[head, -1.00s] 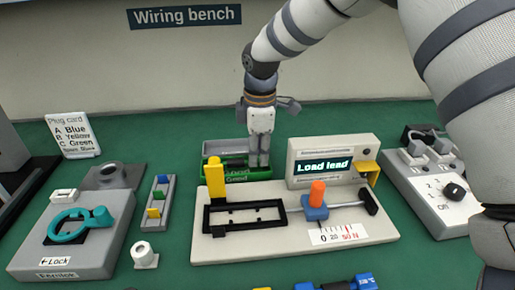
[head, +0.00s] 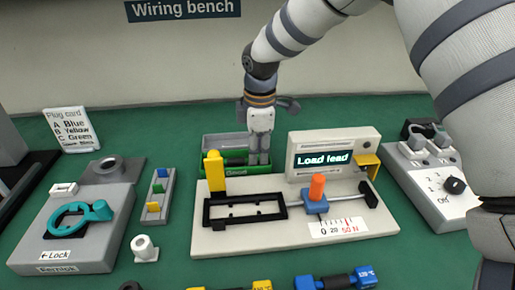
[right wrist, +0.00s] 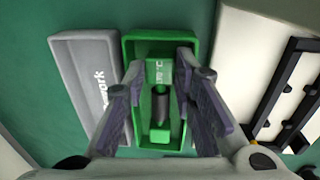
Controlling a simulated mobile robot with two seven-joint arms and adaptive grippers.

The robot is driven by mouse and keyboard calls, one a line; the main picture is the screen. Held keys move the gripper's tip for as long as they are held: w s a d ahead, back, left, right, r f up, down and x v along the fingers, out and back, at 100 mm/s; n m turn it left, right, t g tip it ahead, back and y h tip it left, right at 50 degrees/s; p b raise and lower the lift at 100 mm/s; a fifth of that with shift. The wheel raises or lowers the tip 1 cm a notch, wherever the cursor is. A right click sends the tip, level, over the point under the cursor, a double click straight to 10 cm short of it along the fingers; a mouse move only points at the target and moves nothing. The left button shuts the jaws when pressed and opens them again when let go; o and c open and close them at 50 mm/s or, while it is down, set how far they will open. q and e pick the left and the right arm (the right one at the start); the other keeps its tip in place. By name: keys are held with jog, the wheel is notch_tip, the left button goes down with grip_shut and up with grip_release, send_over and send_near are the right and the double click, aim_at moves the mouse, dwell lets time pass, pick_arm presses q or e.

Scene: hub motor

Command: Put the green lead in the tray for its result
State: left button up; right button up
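The green lead (right wrist: 160,72), with green ends and a dark middle, lies lengthwise inside the green tray (right wrist: 133,55) in the right wrist view. In the head view this tray (head: 234,173), labelled Good, stands behind the tester, and the lead is mostly hidden. My right gripper (right wrist: 163,105) points down over the tray. Its fingers are spread on either side of the lead, with gaps visible to it. In the head view the gripper (head: 259,158) is at the tray's right part. The tester's display (head: 323,160) reads "Load lead". My left gripper is out of view.
A grey tray (right wrist: 85,60) marked as rework stands beside the green tray. The tester (head: 210,240) has a yellow post (head: 214,172) and an orange-topped slider (head: 317,188). Blue-ended (head: 337,281) and yellow-ended (head: 262,286) leads lie at the front.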

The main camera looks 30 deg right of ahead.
jog(key=o, duration=0.4)
jog(key=r, duration=0.4)
jog(key=s+r, duration=0.1)
jog(key=r, duration=0.7)
jog(key=shift+s+a, duration=0.15)
jog(key=shift+a, duration=0.05)
